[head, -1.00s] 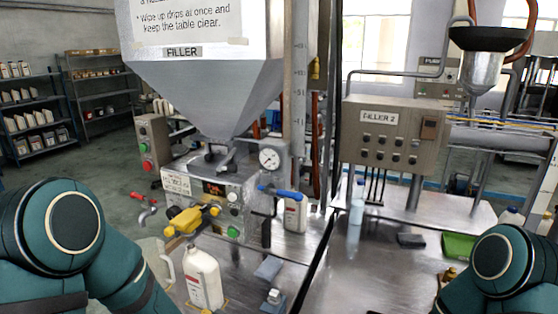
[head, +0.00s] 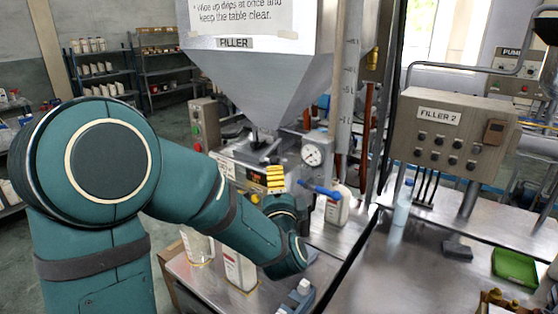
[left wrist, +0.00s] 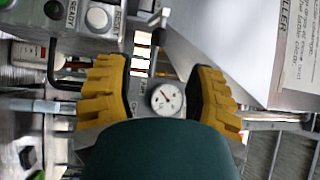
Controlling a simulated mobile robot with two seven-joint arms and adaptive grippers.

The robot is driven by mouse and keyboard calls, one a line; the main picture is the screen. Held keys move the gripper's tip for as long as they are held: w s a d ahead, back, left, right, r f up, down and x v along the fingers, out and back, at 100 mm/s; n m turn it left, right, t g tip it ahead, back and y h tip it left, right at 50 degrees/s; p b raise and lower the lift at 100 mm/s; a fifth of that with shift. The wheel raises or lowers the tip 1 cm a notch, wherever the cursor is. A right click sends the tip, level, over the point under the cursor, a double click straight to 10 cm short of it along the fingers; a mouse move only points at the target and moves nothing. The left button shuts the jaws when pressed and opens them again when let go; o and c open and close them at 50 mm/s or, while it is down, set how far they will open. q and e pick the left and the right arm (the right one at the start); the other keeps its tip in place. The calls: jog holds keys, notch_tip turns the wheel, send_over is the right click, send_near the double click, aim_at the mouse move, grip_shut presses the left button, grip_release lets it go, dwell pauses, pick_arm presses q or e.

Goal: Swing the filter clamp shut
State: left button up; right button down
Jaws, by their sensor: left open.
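In the head view, a small dark and metal fitting (head: 264,146) sits under the hopper outlet; I take it for the filter clamp, but cannot tell how far its arm is swung. My left gripper (head: 275,180) is just below and right of it, in front of the filler's panel, partly hidden by my own arm. In the left wrist view its two yellow fingers (left wrist: 158,72) are wide apart and empty. The pressure gauge (left wrist: 165,97) shows beyond the gap between them. Dark fittings by the outlet (left wrist: 150,18) are small and unclear there. My right gripper is not in view.
The hopper (head: 262,85) hangs above the gripper. A blue-handled valve (head: 320,188) and a white bottle (head: 338,207) are close on the right. Another white bottle (head: 240,270) stands below my arm. Filler 2's control box (head: 450,135) is farther right.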

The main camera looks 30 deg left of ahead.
aim_at(275, 161)
pick_arm(q)
jog(key=x, duration=1)
jog(key=shift+w, duration=0.1)
grip_shut()
